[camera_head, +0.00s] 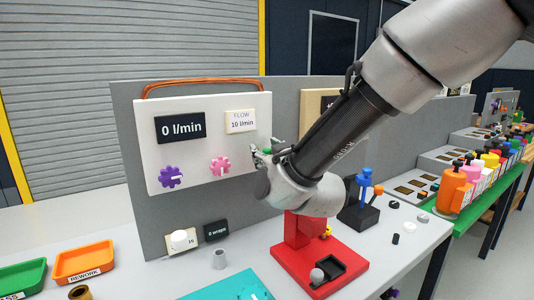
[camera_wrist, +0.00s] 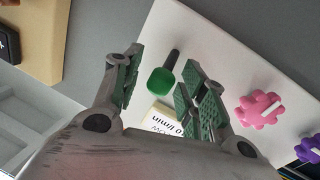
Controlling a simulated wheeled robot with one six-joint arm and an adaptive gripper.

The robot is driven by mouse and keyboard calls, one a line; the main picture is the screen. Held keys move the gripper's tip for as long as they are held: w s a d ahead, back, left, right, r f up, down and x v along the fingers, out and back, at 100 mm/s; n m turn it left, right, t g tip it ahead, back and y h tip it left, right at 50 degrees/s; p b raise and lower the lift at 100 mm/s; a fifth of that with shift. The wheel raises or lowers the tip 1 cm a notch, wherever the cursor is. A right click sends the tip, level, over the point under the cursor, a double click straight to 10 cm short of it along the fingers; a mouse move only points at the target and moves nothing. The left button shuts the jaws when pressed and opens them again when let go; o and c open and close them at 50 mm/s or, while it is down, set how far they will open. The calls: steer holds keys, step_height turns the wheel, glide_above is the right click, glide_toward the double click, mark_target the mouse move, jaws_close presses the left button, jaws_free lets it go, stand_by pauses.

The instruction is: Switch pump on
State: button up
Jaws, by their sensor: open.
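A white pump panel (camera_head: 200,155) stands upright on a grey backboard. Its black display (camera_head: 180,127) reads 0 l/min, and a label (camera_head: 241,121) reads FLOW 10 l/min. A lever with a green tip (camera_wrist: 162,80) sticks out from the panel in the wrist view. My gripper (camera_wrist: 163,65) is open, with one green-padded finger on each side of the lever. Whether a finger touches it I cannot tell. In the head view my gripper (camera_head: 266,150) is at the panel's right edge and mostly hides the lever.
A purple knob (camera_head: 171,177) and a pink knob (camera_head: 220,166) sit on the panel, left of my gripper. Colourful bottles stand at the right.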

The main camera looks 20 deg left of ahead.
jaws_close()
steer(key=shift+f, duration=0.25)
steer(key=shift+d+f+t+y, duration=0.15)
steer(key=shift+t+y, duration=0.35)
jaws_free()
steer(key=shift+s, duration=0.1)
steer(key=v, duration=1.2)
